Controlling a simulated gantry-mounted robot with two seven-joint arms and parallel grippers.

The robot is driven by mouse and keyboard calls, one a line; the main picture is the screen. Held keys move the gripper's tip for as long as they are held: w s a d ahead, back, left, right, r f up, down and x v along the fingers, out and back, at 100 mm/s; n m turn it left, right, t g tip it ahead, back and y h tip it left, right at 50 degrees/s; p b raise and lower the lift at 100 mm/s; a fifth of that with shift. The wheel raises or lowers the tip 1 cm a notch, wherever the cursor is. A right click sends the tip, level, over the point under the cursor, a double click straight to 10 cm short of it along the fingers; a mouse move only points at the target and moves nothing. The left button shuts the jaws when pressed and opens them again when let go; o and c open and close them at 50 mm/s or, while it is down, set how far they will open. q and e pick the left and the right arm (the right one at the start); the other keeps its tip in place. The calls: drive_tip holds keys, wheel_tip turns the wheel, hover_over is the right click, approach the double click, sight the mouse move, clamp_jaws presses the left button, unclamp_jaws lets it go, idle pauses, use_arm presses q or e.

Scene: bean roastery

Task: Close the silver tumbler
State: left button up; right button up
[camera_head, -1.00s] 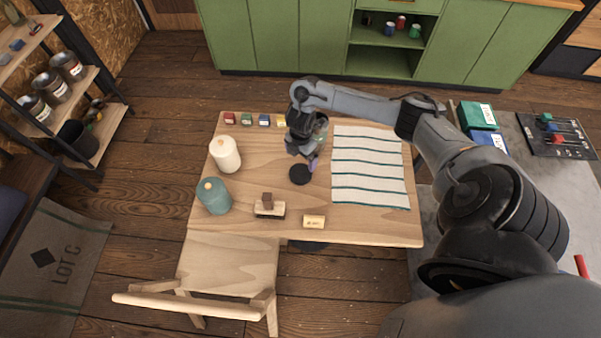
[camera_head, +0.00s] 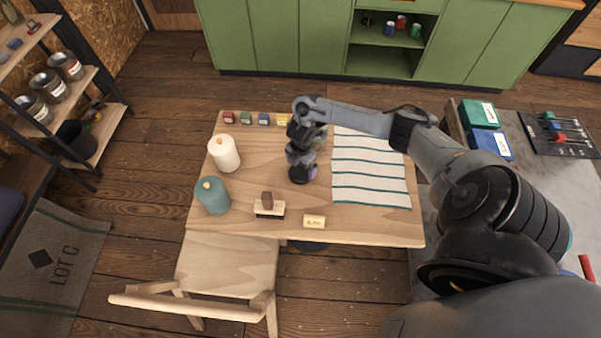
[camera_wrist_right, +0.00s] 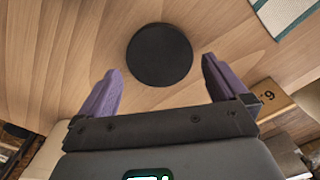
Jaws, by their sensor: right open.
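A flat black round lid (camera_wrist_right: 160,55) lies on the wooden table in the right wrist view. My right gripper (camera_wrist_right: 161,70) is open above it, its two purple fingers apart on either side of the disc in that view, with nothing between them. In the head view the right gripper (camera_head: 306,172) points down over the middle of the table and largely covers the lid. No silver tumbler shows clearly; a greyish-green shape is partly hidden behind my right wrist, and I cannot tell what it is. My left gripper is not in view.
A white canister (camera_head: 224,153) and a teal canister (camera_head: 213,196) stand at the table's left. A brush (camera_head: 269,206) and a small tag (camera_head: 314,221) lie near the front edge. A striped cloth (camera_head: 370,172) covers the right side. Small coloured boxes (camera_head: 264,119) line the back.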

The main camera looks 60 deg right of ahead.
sight(301, 172)
drive_tip(key=shift+d+f+b, duration=0.1)
drive_tip(key=shift+f+b, duration=0.2)
drive_tip(key=shift+f, duration=1.4)
drive_tip(key=c, duration=0.8)
drive_tip(key=shift+r, duration=0.15)
